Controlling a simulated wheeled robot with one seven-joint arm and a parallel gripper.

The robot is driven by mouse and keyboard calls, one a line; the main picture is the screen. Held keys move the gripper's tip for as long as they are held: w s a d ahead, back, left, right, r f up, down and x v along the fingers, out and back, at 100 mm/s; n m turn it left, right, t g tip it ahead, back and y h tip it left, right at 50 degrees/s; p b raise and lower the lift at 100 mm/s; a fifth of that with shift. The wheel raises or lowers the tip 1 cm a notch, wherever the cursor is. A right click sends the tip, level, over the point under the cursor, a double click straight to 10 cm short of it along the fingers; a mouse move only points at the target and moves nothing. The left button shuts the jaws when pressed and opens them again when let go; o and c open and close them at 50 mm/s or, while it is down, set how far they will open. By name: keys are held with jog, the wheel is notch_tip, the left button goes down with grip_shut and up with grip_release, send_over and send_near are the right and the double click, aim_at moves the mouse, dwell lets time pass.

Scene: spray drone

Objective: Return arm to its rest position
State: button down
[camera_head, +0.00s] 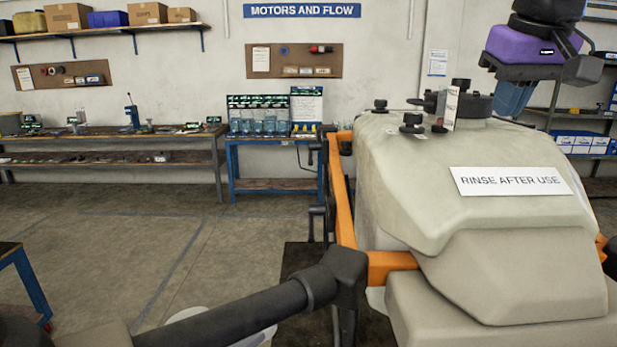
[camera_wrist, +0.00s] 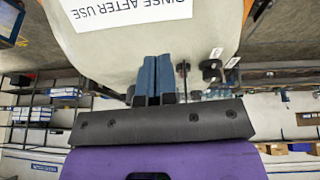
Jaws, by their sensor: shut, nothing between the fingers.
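My gripper (camera_head: 509,108) is at the upper right of the head view, with a purple body and blue fingers pointing down. It appears above the right part of the large beige tank (camera_head: 400,180) of the spray drone. In the wrist view my gripper (camera_wrist: 157,62) has its two blue fingers together and nothing between them. The tank (camera_wrist: 130,30) appears upside down beyond the fingertips. I cannot tell the exact gap between fingers and tank. A white label (camera_head: 520,181) on the tank reads "RINSE AFTER USE".
The drone's orange frame (camera_head: 344,205) and a dark arm tube (camera_head: 235,313) reach toward the lower left. Dark caps and fittings (camera_head: 411,122) stand on the tank top. A workbench (camera_head: 110,135) and a blue-legged table (camera_head: 275,185) stand along the wall. The floor (camera_head: 110,235) at left is mostly clear.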

jog(key=s+d+f, duration=0.2)
jog(key=s+f, duration=1.2)
jog(key=shift+d+f+t+y, duration=0.3)
jog(key=shift+d+f+t, duration=0.05)
jog(key=shift+t, duration=0.05)
jog(key=shift+s, duration=0.1)
